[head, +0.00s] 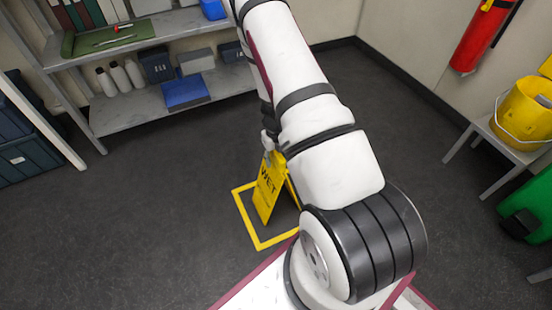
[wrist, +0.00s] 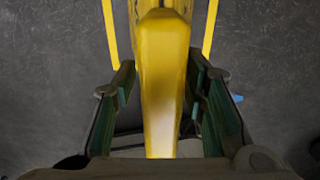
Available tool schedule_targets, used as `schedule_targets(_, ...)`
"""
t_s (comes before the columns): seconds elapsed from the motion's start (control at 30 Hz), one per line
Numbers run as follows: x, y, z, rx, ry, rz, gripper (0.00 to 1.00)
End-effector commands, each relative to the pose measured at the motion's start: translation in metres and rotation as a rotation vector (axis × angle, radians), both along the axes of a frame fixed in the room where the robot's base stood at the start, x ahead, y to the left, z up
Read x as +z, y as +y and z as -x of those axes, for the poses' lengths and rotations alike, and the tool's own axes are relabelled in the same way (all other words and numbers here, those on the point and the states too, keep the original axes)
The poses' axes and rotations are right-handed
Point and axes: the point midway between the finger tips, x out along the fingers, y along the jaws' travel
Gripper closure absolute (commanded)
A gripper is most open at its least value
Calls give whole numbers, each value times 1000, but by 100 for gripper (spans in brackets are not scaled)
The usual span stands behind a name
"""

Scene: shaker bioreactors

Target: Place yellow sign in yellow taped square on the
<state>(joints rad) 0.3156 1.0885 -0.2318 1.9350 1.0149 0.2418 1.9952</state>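The yellow sign (head: 268,188), with "WET" on its face, stands upright like an A-frame on the dark floor. It appears inside the yellow taped square (head: 246,224), though my arm hides its right side and part of the tape. In the head view my gripper (head: 268,145) is at the sign's top, mostly hidden by the arm. In the wrist view the sign's top (wrist: 162,60) lies between the two fingers of my gripper (wrist: 160,78). Narrow gaps show on both sides, so the fingers look open around it. Two tape strips (wrist: 110,30) show beyond.
A grey shelf (head: 130,112) with bottles and boxes stands at the back left. Dark blue crates (head: 25,160) are at the left edge. A small table (head: 490,135) with a yellow bucket (head: 522,112) and a green bin (head: 535,205) are at right. The floor around the square is clear.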

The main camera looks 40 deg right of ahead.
Motion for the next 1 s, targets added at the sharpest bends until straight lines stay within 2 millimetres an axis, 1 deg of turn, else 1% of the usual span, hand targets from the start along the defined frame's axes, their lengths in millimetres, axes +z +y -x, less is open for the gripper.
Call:
schedule_targets(0.17, 26, 0, -1, 2, -2, 1, 61)
schedule_targets(0.4, 77, 0, -1, 1, -2, 2, 61)
schedule_targets(0.5, 95, 0, -1, 2, -1, 2, 61)
schedule_targets(0.6, 108, 0, 0, 2, -1, 0, 61)
schedule_targets(0.77, 120, 1, 0, 3, -1, -1, 61)
schedule_targets(0.87, 133, 8, -6, 48, -15, -16, 61)
schedule_targets(0.97, 161, 27, -17, 175, -51, -53, 61)
schedule_targets(1.0, 177, 38, -22, 251, -71, -73, 61)
